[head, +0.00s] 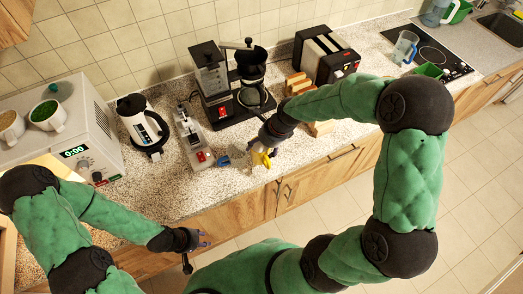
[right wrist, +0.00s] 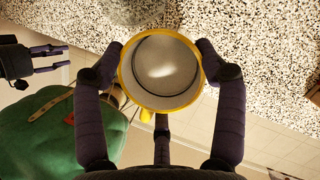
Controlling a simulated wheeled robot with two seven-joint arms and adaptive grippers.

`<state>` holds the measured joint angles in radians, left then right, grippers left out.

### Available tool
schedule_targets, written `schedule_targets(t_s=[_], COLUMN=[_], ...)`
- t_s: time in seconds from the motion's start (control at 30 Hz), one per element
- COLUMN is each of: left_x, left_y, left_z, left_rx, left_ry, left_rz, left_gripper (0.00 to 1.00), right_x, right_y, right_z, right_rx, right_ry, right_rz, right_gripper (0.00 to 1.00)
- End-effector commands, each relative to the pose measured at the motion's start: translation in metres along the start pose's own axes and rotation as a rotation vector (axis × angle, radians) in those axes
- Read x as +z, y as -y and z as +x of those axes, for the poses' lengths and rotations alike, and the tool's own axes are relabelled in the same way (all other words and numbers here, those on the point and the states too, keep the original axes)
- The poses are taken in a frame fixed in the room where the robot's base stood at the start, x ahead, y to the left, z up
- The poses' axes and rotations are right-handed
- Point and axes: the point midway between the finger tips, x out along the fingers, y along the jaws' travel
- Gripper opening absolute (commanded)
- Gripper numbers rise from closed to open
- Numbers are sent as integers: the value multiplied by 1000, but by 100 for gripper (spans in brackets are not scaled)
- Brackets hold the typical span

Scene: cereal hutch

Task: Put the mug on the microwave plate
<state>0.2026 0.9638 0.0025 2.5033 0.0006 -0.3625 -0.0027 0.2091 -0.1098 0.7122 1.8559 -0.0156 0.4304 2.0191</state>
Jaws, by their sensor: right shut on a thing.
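The yellow mug (head: 262,158) is in my right gripper (head: 265,148), near the front edge of the counter. In the right wrist view, the fingers of the right gripper (right wrist: 160,75) press on both sides of the mug (right wrist: 125,72), and its pale inside looks empty. My left gripper (head: 197,241) is empty in front of the counter, low and away from the mug. Its fingers are apart where it shows in the right wrist view (right wrist: 62,58). The microwave (head: 100,125) stands at the left with its display lit. The microwave plate cannot be made out.
Two filled cups (head: 47,115) stand on the microwave. A kettle (head: 143,125), a juicer-like appliance (head: 192,140), a coffee maker (head: 215,85) and a toaster (head: 325,55) line the wall. Bread slices lie by the toaster. Counter before the kettle is clear.

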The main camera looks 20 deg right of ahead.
Motion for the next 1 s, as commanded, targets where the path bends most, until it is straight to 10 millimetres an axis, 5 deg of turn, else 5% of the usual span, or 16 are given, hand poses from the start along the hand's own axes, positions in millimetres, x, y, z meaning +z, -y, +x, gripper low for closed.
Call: schedule_targets(t_s=[0.63,1.0], left_x=[0,0], left_y=[4,4], left_z=[10,10], left_rx=[0,0], left_ry=[0,0], left_rz=[0,0], left_gripper=[37,37], right_x=[-15,-16], right_y=[18,18], right_z=[49,52], right_rx=[-1,-2], right_ry=[0,0], right_rz=[2,0], right_gripper=[18,18])
